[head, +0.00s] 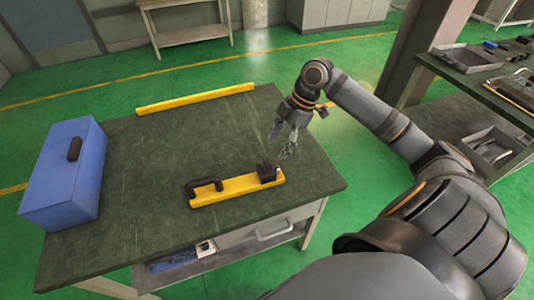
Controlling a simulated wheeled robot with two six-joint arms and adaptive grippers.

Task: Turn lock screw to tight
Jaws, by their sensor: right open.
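A yellow bar with a black handle and a black block, which looks like the heating element (240,186), lies near the front edge of the dark green tabletop (140,215). The black block (265,170) sits at its right end, with a small light spot that may be the lock screw (278,173). The screw is too small to tell how it is turned. My right gripper (284,152) is open and empty. It points down just behind and above the black block, apart from it as far as I can tell. My left gripper is not in view.
A blue box with a black handle (62,180) stands at the table's left end. A long yellow bar (195,99) lies along the back edge. A shelf with trays (468,57) stands at the right. The middle of the tabletop is clear.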

